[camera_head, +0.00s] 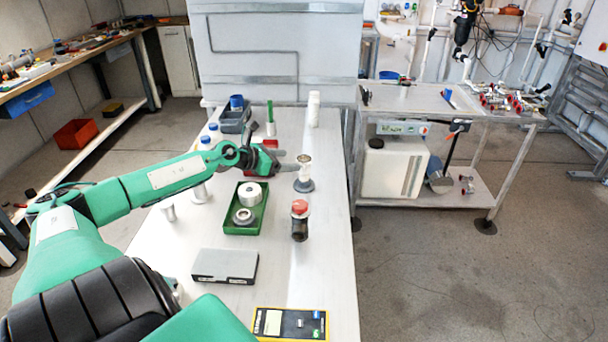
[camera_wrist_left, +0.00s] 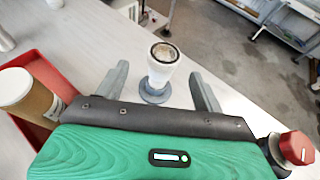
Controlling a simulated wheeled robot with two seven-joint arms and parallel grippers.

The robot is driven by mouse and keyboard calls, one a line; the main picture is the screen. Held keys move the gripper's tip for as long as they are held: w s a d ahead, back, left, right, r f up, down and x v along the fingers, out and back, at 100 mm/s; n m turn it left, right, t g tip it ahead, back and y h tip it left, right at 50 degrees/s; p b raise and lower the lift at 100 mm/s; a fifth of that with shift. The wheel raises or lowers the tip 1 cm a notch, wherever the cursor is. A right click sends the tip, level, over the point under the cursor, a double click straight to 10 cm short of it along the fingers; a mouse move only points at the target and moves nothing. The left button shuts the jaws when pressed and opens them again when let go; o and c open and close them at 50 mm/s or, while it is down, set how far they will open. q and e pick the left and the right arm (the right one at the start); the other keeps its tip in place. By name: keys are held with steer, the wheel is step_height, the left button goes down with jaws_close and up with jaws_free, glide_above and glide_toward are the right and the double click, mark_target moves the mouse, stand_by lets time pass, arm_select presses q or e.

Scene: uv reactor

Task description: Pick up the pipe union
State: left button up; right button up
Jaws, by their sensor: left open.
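A white fitting with a round grey flange at its base, which looks like the pipe union (camera_head: 304,172), stands upright on the table. In the left wrist view it (camera_wrist_left: 162,68) stands between and beyond my open fingers, with its round brownish top facing the camera. My left gripper (camera_head: 284,163) is open and empty, just left of the fitting in the head view. In the wrist view its two grey fingers (camera_wrist_left: 160,90) show apart, one on either side of the fitting; I see no contact. My right gripper is not in view.
A red-topped dark fitting (camera_head: 300,220) stands nearer on the table. A green tray (camera_head: 230,230) with round parts and a grey box (camera_head: 225,265) lie left. A red tray (camera_wrist_left: 45,75) with a brown, white-topped cylinder (camera_wrist_left: 28,97) is close beside my gripper.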

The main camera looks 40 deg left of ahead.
mark_target(305, 162)
arm_select(q)
steer(key=p+x, duration=0.1)
steer(key=x, duration=0.3)
steer(key=shift+w+d, duration=0.2)
steer(key=p+x, duration=0.1)
steer(key=x, duration=0.2)
steer(key=shift+s+d+f, duration=0.1)
steer(key=shift+x, duration=0.85)
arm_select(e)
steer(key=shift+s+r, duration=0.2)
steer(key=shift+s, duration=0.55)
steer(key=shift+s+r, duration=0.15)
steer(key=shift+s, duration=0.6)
arm_select(q)
steer(key=shift+f, duration=0.15)
steer(key=shift+s, duration=0.1)
steer(key=c, duration=1.1)
steer(key=shift+c, duration=0.5)
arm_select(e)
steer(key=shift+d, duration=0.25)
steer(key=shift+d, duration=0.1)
